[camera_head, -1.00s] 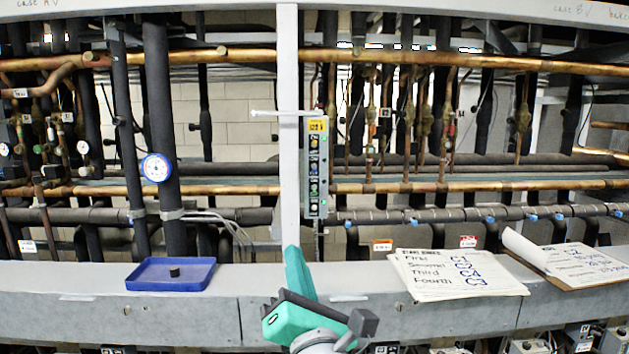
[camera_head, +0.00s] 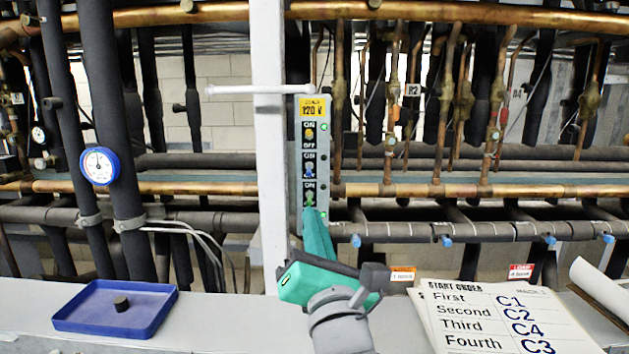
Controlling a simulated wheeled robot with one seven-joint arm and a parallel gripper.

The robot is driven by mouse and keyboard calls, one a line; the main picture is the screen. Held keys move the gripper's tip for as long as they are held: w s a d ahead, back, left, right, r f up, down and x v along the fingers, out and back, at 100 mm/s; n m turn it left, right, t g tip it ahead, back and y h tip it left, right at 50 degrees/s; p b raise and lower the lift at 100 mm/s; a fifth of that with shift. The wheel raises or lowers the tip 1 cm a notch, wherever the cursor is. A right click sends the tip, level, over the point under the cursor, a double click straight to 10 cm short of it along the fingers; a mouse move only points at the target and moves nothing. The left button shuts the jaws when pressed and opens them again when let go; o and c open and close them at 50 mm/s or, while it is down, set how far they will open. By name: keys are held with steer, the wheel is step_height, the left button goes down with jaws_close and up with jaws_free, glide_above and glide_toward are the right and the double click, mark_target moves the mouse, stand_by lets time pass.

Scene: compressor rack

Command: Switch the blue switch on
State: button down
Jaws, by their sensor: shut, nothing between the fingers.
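The switch box (camera_head: 313,150) is a narrow grey panel on the white post, with a yellow 120 V label on top. Its switches stand in a column. The blue switch (camera_head: 309,166) is below the yellow switch (camera_head: 309,133) and above a green one (camera_head: 309,194). Whether the blue lever is up or down is too small to tell. My gripper (camera_head: 313,211) is teal and shut, with nothing in it. It points up from below, its tip over the bottom of the panel in the picture and below the blue switch. It hides the lowest part; contact cannot be told.
A thin white rod (camera_head: 260,89) crosses the post above the box. A blue-rimmed gauge (camera_head: 99,166) hangs on dark pipes at left. A blue tray (camera_head: 150,318) holding a small dark knob and a start-order sheet (camera_head: 480,325) lie on the ledge. Copper pipes run behind.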

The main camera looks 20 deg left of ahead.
mark_target(309, 171)
steer(key=shift+w, duration=0.2)
steer(key=shift+w, duration=0.1)
steer(key=x, duration=1)
steer(key=shift+d, duration=0.1)
stand_by(0.3)
